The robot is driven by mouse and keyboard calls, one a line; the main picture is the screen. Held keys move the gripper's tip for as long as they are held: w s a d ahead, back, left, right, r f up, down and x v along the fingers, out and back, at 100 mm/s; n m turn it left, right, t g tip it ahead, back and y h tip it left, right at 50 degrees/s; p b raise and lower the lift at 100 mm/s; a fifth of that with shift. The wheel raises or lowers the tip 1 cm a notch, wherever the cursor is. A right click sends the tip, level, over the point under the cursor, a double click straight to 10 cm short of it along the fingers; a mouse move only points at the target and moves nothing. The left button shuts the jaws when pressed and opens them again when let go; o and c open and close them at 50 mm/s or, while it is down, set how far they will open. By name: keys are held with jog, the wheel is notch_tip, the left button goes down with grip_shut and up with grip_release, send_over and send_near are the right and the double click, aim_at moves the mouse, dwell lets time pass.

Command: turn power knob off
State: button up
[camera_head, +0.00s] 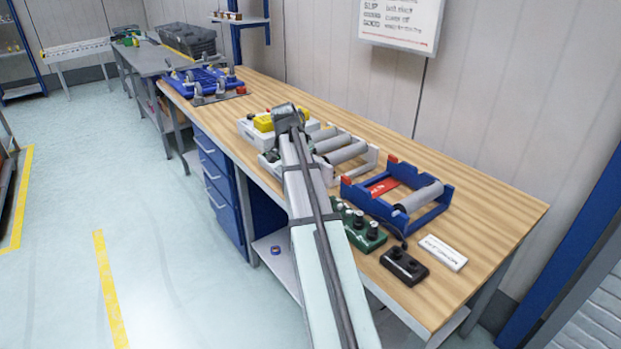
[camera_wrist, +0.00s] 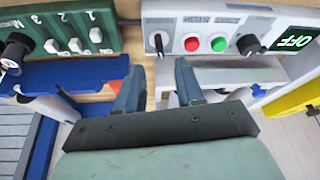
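In the wrist view a white control panel (camera_wrist: 215,30) spans the top right. It carries a black knob with a pale pointer (camera_wrist: 158,43), a red button (camera_wrist: 191,44), a green button (camera_wrist: 218,43) and a second black knob (camera_wrist: 249,44). A display (camera_wrist: 297,40) at its right end reads OFF in green. I cannot tell which knob is the power knob. My gripper (camera_wrist: 158,84) has its two blue-grey fingers apart with nothing held between them. The left black knob lies beyond the gap, apart from the fingers. In the head view my gripper (camera_head: 287,112) hides part of the white unit.
A green panel (camera_wrist: 60,35) with a black knob and white buttons is left of the white panel. In the head view a blue roller frame (camera_head: 400,195), green knob box (camera_head: 365,238), black box (camera_head: 404,264) and white label (camera_head: 443,252) sit on the wooden bench (camera_head: 490,225).

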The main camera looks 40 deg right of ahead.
jog(key=shift+x, duration=3.2)
jog(key=shift+c, duration=0.2)
grip_shut()
